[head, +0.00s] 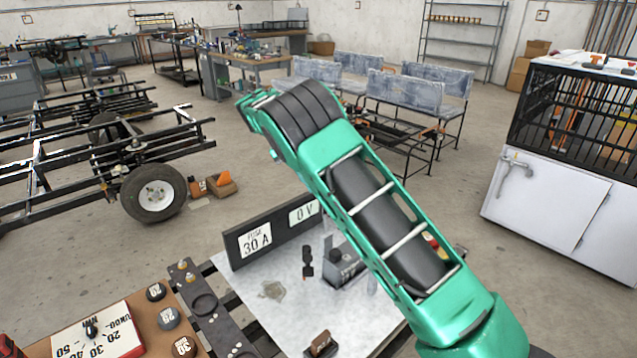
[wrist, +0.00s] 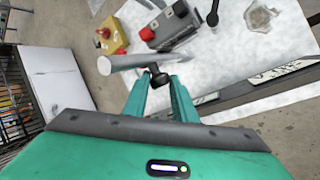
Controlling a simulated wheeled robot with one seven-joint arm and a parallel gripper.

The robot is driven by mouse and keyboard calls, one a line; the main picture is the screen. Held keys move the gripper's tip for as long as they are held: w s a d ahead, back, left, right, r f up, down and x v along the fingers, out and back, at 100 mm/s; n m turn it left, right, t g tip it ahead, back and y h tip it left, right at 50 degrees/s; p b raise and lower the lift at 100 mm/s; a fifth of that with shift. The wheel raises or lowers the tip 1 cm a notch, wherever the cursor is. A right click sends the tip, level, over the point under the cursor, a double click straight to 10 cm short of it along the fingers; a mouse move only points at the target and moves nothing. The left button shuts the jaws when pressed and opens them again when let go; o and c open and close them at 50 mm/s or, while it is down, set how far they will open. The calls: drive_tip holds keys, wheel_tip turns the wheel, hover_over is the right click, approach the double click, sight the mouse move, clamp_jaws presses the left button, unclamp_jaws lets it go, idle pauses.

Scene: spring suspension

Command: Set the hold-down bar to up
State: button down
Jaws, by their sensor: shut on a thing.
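A pale grey round bar (wrist: 132,62), which looks like the hold-down bar, lies across the front of my gripper in the wrist view, with a black knob (wrist: 158,80) at its near side. My gripper (wrist: 160,82) is shut on this knob, its two green fingers on either side. I cannot tell whether the bar is up or down. In the head view my green arm hides the gripper and most of the bar.
A grey box (wrist: 172,27) with a red button, a yellow box (wrist: 111,36) with a red button and a black-knobbed lever (wrist: 212,19) stand nearby on the pale plate (head: 262,314). A dark meter panel (head: 272,232) edges the plate.

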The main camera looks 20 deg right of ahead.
drive_tip(key=shift+w+a+f+n+g+h, duration=0.15)
drive_tip(key=shift+w+a+f+g, duration=0.15)
drive_tip(key=shift+w+a, duration=0.2)
drive_tip(key=shift+w+a+f+n+g+h, duration=0.2)
drive_tip(key=shift+w+a+f, duration=0.1)
drive_tip(key=shift+w+a, duration=0.2)
drive_tip(key=c, duration=2.2)
unclamp_jaws()
drive_tip(key=shift+s+a, duration=0.1)
drive_tip(key=shift+s, duration=0.05)
drive_tip(key=o, duration=0.6)
drive_tip(key=shift+r, duration=0.15)
drive_tip(key=shift+o, duration=0.6)
drive_tip(key=shift+d, duration=0.35)
